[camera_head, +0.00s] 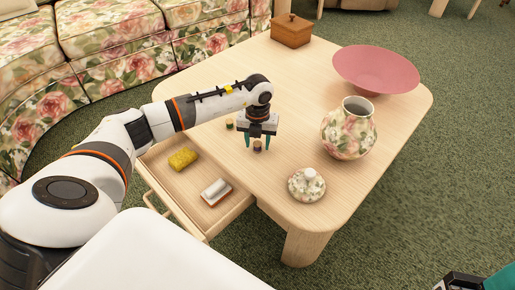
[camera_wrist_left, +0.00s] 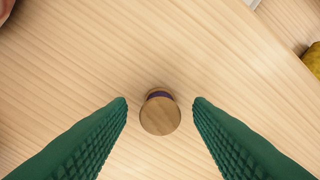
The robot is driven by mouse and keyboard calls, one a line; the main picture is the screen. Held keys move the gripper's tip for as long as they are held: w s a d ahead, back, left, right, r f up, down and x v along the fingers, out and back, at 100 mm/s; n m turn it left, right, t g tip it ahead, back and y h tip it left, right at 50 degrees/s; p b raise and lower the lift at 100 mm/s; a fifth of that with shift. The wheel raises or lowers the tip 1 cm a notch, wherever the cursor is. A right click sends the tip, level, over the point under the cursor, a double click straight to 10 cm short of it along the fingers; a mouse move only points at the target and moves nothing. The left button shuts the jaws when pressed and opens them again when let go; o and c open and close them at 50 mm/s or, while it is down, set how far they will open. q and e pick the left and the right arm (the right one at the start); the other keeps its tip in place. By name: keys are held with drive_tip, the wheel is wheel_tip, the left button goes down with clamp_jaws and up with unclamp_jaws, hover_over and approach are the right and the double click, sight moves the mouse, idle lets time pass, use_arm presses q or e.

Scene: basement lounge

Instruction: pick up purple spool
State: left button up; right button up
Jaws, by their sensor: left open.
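The purple spool (camera_wrist_left: 160,113) stands upright on the wooden table, with its round wooden end facing my wrist camera and a sliver of purple thread showing behind it. In the head view the spool (camera_head: 257,146) is small and sits below my left gripper (camera_head: 257,140). The left gripper is open and points down. In the left wrist view its green ribbed fingers (camera_wrist_left: 160,102) are on either side of the spool, with a gap on both sides. Part of my right gripper (camera_head: 485,282) shows at the bottom right corner; its fingers are cut off.
Another small spool (camera_head: 229,124) stands just left of the gripper. An open drawer (camera_head: 206,228) holds a yellow sponge (camera_head: 183,158) and a white-and-brown block (camera_head: 216,192). A floral lid (camera_head: 306,188), a floral vase (camera_head: 349,135), a pink bowl (camera_head: 376,72) and a wooden box (camera_head: 291,32) are on the table.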

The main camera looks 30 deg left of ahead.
use_arm(q)
drive_tip(key=shift+c, duration=0.6)
drive_tip(key=c, duration=0.9)
